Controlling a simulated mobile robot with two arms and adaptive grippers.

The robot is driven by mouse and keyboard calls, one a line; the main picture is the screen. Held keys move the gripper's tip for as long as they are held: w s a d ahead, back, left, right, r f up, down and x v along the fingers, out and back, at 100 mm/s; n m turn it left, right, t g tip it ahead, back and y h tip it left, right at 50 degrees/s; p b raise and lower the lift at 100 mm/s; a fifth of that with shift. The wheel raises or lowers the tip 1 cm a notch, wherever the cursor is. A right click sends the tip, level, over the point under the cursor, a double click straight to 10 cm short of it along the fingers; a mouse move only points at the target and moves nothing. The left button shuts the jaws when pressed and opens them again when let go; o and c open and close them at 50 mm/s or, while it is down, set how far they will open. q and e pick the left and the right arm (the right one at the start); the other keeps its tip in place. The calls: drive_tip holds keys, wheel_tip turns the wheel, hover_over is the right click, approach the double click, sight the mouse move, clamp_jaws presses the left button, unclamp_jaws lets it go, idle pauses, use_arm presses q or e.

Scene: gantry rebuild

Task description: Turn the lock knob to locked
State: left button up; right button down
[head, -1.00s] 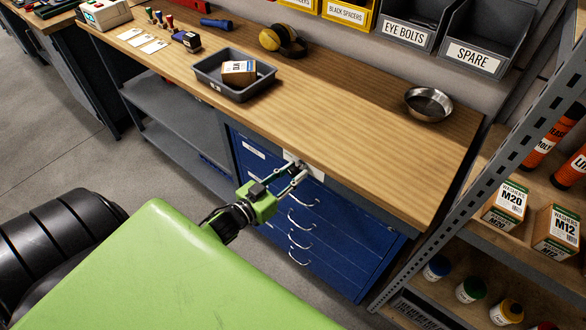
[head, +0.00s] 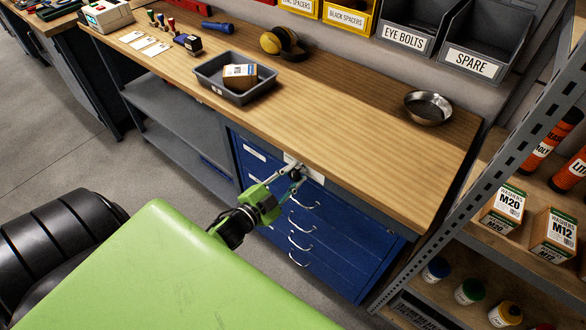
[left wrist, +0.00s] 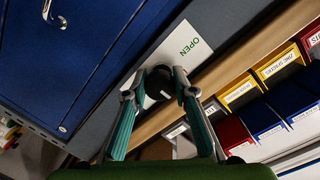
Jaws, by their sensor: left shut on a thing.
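The lock knob (left wrist: 157,80) is dark and round, with a white mark, in the left wrist view. It sits on a white plate (left wrist: 180,43) that reads OPEN in green at one end; the other end is partly hidden by my fingers. In the head view the plate (head: 316,176) is at the top of the blue drawer cabinet (head: 335,235), under the bench edge. My left gripper (head: 292,173) is at the plate, its fingers on either side of the knob and shut on it. The left wrist view shows the fingertips (left wrist: 155,86) at the knob's sides. My right gripper is not in view.
The wooden bench top (head: 350,130) overhangs the cabinet just above my gripper. A grey tray (head: 232,92) with a box and a metal bowl (head: 428,107) stand on it. A metal shelf rack (head: 480,170) with boxes and bottles stands at the right.

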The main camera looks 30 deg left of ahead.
use_arm(q)
drive_tip(key=shift+m, duration=0.4)
drive_tip(key=o, duration=1.1)
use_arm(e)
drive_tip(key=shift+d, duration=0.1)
use_arm(q)
drive_tip(key=s, duration=0.4)
drive_tip(key=s+r, duration=0.1)
drive_tip(key=s, duration=0.7)
drive_tip(key=shift+a+r, duration=0.15)
drive_tip(key=shift+a, duration=0.25)
